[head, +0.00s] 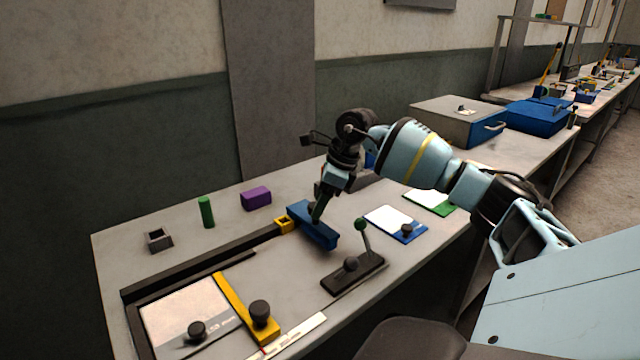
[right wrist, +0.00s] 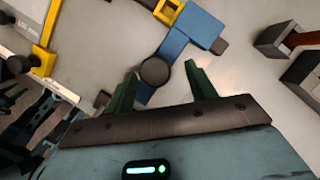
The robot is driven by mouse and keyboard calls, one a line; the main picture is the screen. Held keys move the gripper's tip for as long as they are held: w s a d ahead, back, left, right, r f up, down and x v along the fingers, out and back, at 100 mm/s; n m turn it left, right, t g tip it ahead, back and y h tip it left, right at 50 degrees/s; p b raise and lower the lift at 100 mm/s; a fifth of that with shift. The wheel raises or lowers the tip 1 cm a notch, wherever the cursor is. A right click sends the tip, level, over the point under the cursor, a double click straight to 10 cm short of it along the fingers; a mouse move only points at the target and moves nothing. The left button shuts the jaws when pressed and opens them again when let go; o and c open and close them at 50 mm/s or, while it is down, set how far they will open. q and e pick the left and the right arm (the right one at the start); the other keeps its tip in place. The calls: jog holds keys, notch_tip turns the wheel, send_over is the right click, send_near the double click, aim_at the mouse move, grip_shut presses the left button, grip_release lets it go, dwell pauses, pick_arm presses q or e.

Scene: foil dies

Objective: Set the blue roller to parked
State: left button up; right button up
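The blue roller (head: 318,232) appears to be the long blue piece lying on the bench at the end of the dark rail, beside a small yellow square piece (head: 284,225). In the right wrist view the blue piece (right wrist: 176,45) carries a round black knob (right wrist: 155,71). My right gripper (head: 318,212) reaches down over the blue piece from above. In the right wrist view its green fingers (right wrist: 160,82) are apart, one on each side of the knob. I cannot tell whether they touch it. The gripper hides the knob in the head view. My left gripper is not in view.
A black base (head: 352,275) with a green-knobbed lever stands close in front. A framed plate with a yellow bar (head: 240,300) lies at left. A green cylinder (head: 206,212) and purple block (head: 256,198) stand behind. White-topped plates (head: 395,222) lie to the right.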

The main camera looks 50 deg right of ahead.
jog(key=shift+a, duration=0.1)
jog(key=shift+r, duration=0.25)
jog(key=v, duration=0.7)
jog(key=shift+s+r, duration=0.15)
dwell(0.3)
